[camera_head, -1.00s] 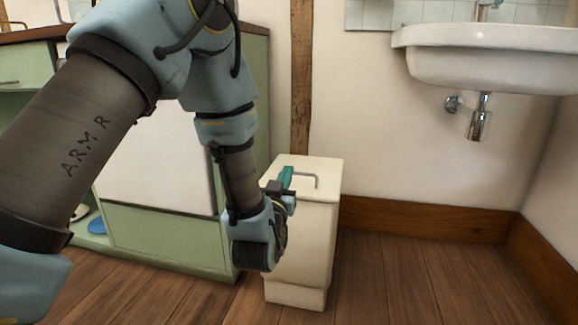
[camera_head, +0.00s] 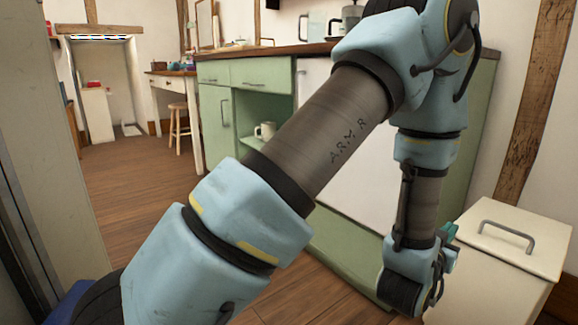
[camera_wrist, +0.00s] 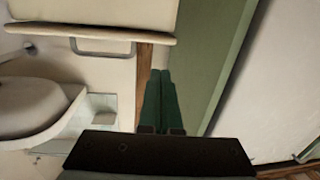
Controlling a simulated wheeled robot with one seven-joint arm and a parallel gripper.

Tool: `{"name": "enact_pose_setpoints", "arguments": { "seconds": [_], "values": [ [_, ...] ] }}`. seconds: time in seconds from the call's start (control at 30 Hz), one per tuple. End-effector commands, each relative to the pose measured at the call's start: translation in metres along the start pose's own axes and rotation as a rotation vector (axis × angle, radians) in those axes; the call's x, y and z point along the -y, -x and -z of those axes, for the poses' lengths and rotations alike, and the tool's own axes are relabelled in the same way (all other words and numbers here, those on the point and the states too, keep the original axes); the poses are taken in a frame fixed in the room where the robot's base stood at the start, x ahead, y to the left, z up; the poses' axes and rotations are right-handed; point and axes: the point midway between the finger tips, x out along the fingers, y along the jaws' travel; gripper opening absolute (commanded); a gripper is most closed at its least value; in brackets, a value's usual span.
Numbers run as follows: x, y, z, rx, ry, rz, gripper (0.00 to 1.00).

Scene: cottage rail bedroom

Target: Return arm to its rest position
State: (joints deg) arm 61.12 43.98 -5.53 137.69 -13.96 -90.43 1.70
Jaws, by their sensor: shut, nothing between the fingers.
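My arm hangs down across the head view in a bent pose. My gripper (camera_head: 449,236) is at its lower end, at the near left side of the cream bin (camera_head: 500,290). I cannot tell from the head view whether it touches the bin. In the wrist view the two green fingers of my gripper (camera_wrist: 160,88) lie together with nothing between them.
The green cabinet (camera_head: 345,262) stands close behind my arm, with a mug (camera_head: 265,131) on its open shelf. The bin has a grey handle (camera_head: 507,235). A stool (camera_head: 180,128) stands farther back. Wooden floor (camera_head: 140,185) is clear at left.

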Motion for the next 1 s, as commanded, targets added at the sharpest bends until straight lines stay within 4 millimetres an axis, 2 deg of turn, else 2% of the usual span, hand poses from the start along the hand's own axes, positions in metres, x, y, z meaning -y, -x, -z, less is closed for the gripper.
{"name": "enact_pose_setpoints", "arguments": {
  "seconds": [0.03,0.1,0.17,0.2,0.27,0.3,0.37,0.47,0.5,0.6,0.7,0.87,1.0],
  "values": [
    [0.033,-0.004,0.014,0.062,0.008,0.049,0.00],
    [0.073,-0.003,0.018,0.169,0.023,0.107,0.00],
    [0.106,0.003,0.020,0.262,0.039,0.154,0.00],
    [0.128,0.010,0.022,0.323,0.052,0.186,0.00],
    [0.159,0.023,0.025,0.414,0.075,0.233,0.00],
    [0.179,0.035,0.027,0.475,0.093,0.265,0.00],
    [0.206,0.057,0.031,0.565,0.122,0.311,0.00],
    [0.246,0.100,0.038,0.714,0.181,0.388,0.00],
    [0.259,0.120,0.041,0.774,0.207,0.418,0.00],
    [0.284,0.172,0.050,0.913,0.280,0.487,0.00],
    [0.297,0.220,0.059,1.031,0.351,0.543,0.00],
    [0.304,0.287,0.074,1.181,0.459,0.612,0.00],
    [0.300,0.339,0.089,1.293,0.554,0.661,0.00]
  ]
}}
